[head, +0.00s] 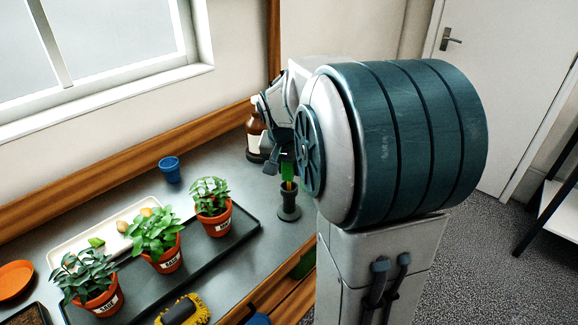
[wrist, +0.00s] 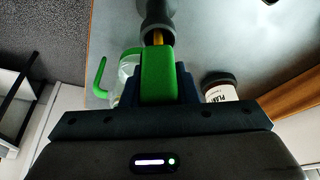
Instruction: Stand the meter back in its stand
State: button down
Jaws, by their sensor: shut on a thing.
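The meter (head: 287,170) has a green body and a thin yellow probe. My gripper (head: 284,154) is shut on its green body, which also shows in the wrist view (wrist: 158,75). The meter is about upright with its probe down. The dark grey stand (head: 289,207) is a round cup on a wider foot, upright on the bench just below the gripper. It shows at the top of the wrist view (wrist: 157,12). The probe's lower end is at the stand's mouth; I cannot tell how far inside it is. My arm hides part of the gripper in the head view.
Several potted plants (head: 168,258) stand on a black tray (head: 235,240) left of the stand. A blue cup (head: 170,170) and a brown bottle (head: 254,138) are behind. A clear vessel with a green handle (wrist: 100,75) is near the gripper in the wrist view.

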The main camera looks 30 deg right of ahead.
jog(key=shift+f, duration=0.2)
jog(key=shift+f+b, duration=0.4)
jog(key=shift+b, duration=0.05)
jog(key=shift+f+b, duration=0.55)
jog(key=shift+f, duration=0.25)
dwell(0.5)
jog(key=shift+f+b, duration=0.25)
jog(key=shift+b, duration=0.2)
jog(key=c, duration=1.1)
grip_release()
jog(key=shift+o, duration=0.2)
jog(key=shift+r, duration=0.1)
